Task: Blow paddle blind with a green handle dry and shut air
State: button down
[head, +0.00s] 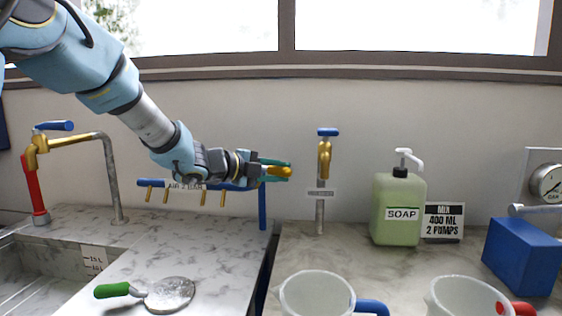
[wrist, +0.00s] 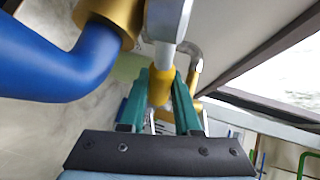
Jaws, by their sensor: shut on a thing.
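The paddle blind (head: 170,294) lies flat on the marble counter, its round grey plate to the right and its green handle (head: 112,290) to the left. The blue air pipe (head: 232,185) runs along the wall with several brass nozzles pointing down; an air label (head: 185,186) hangs behind my wrist, partly hidden. My gripper (head: 278,171) is at the pipe's right end. Its teal fingers (wrist: 160,100) are shut on a yellow valve handle (wrist: 161,86). The wrist view also shows a blue pipe bend with a brass collar beside it. Whether air flows does not show.
A sink (head: 40,265) with a red and brass tap (head: 38,170) is at left. A blue-handled brass tap (head: 324,155), soap bottle (head: 398,207), blue block (head: 522,255) and two white jugs (head: 317,295) stand right of a gap between counters.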

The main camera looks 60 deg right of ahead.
jog(key=c, duration=0.6)
grip_release()
jog(key=shift+a, duration=0.1)
jog(key=b+v, duration=0.2)
jog(key=v, duration=0.8)
jog(key=shift+w+a, duration=0.2)
jog(key=shift+a, duration=0.1)
jog(key=shift+c, duration=0.4)
